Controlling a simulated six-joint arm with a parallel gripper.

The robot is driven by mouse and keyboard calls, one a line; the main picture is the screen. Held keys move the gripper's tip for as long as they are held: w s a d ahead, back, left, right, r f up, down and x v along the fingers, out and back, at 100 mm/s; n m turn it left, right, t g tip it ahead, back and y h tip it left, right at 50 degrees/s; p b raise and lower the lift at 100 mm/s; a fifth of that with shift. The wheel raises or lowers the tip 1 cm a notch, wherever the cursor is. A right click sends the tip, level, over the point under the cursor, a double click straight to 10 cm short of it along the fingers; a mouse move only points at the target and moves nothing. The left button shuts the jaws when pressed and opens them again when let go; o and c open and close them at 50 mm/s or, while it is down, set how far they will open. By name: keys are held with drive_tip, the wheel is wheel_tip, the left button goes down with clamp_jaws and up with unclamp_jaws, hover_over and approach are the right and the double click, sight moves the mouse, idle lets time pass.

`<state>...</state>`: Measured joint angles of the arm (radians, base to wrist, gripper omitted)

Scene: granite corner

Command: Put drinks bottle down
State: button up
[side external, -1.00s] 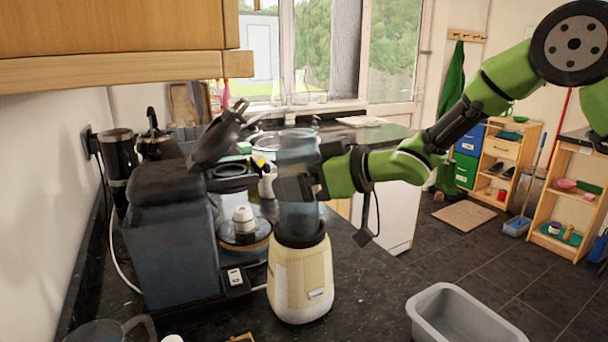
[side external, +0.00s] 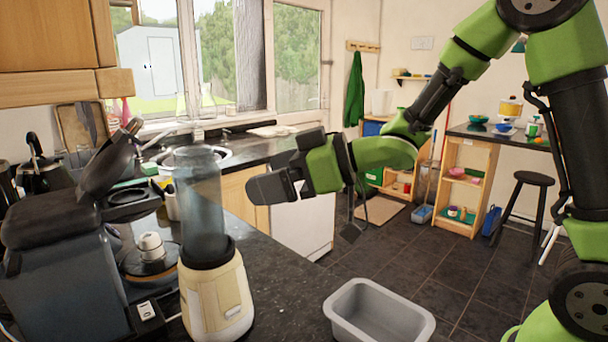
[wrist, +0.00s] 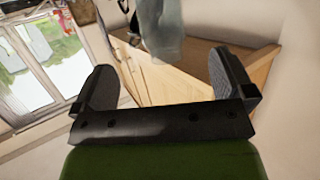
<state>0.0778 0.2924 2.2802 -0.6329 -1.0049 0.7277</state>
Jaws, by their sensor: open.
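A translucent blue-grey bottle-like cylinder (side external: 201,205) stands upright in the dark collar of the cream blender base (side external: 215,300) on the counter. I see no other clear drinks bottle. My gripper (side external: 262,188) is to the right of the cylinder, with a gap between them, at about the height of its middle. In the wrist view, my gripper (wrist: 165,88) has its two dark fingers wide apart with nothing between them. A blurred grey-blue shape (wrist: 165,32), probably the cylinder, shows beyond the fingers at the top.
A dark coffee machine (side external: 62,265) stands close to the left of the blender. A grey open tub (side external: 380,312) is at the lower right. The dark counter (side external: 280,290) is bare between blender and tub. A sink (side external: 200,158) lies behind.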

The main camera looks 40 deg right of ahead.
drive_tip(key=s+d+r+m+h, duration=0.5)
drive_tip(key=s+d+m+h, duration=0.3)
drive_tip(key=h, duration=0.1)
drive_tip(key=s+a+f+m+g+y, duration=0.1)
drive_tip(key=s+g, duration=0.1)
drive_tip(key=s, duration=0.4)
drive_tip(key=s+a+f+m+g+y, duration=0.1)
drive_tip(key=s+a+g, duration=0.1)
drive_tip(key=s, duration=0.5)
drive_tip(key=shift+s+a+f+m+g+y, duration=0.15)
drive_tip(key=shift+s+a+m+g+y, duration=0.15)
drive_tip(key=shift+m+g+y, duration=0.15)
